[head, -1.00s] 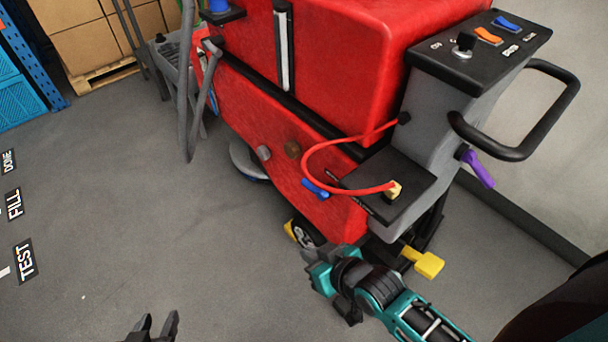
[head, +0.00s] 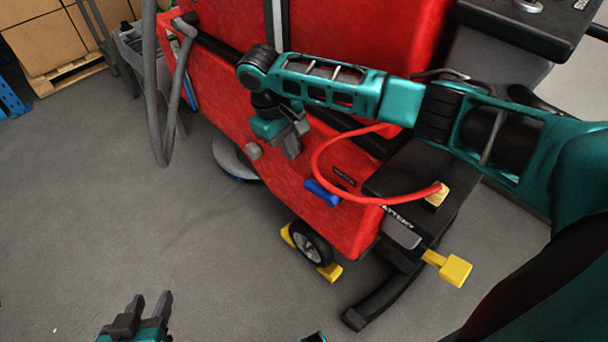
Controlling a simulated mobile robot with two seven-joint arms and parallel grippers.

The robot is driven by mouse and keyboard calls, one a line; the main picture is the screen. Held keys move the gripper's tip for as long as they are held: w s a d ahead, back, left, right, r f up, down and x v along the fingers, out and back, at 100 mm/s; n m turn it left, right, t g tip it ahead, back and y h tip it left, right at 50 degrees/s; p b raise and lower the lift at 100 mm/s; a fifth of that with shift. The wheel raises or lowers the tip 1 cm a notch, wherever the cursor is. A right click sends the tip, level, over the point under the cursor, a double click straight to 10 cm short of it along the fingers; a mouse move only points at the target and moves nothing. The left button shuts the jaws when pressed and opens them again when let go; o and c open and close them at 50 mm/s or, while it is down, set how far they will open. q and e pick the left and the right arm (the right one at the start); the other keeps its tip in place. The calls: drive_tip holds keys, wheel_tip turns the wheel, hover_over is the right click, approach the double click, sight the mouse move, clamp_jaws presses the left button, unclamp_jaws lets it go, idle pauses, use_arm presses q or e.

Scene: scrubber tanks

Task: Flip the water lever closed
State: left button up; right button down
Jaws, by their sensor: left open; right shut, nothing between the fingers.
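A blue lever (head: 322,192) sits low on the side of the red scrubber tank (head: 225,110), beside a small dark label too small to read. I cannot tell for sure that it is the water lever. My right gripper (head: 293,146) is shut and empty, pointing down in front of the tank's side. It is above and left of the blue lever, apart from it in the picture. A grey knob (head: 253,150) shows just left of this gripper. My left gripper (head: 149,304) is open and empty over the floor at the bottom left.
A red hose (head: 318,150) loops beside my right arm to a yellow connector (head: 438,195) on the black battery box. A yellow pedal (head: 456,271) and a wheel (head: 311,243) are below. Grey hoses (head: 153,90) hang at the left. The floor at the left is clear.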

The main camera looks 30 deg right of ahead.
drive_tip(key=shift+w+d+r+h, duration=0.3)
drive_tip(key=shift+d+r, duration=0.3)
drive_tip(key=shift+d, duration=0.05)
drive_tip(key=shift+f, duration=0.1)
drive_tip(key=b, duration=0.4)
approach(313, 185)
drive_tip(key=x, duration=0.7)
drive_tip(key=shift+a, duration=0.1)
drive_tip(key=shift+w, duration=0.1)
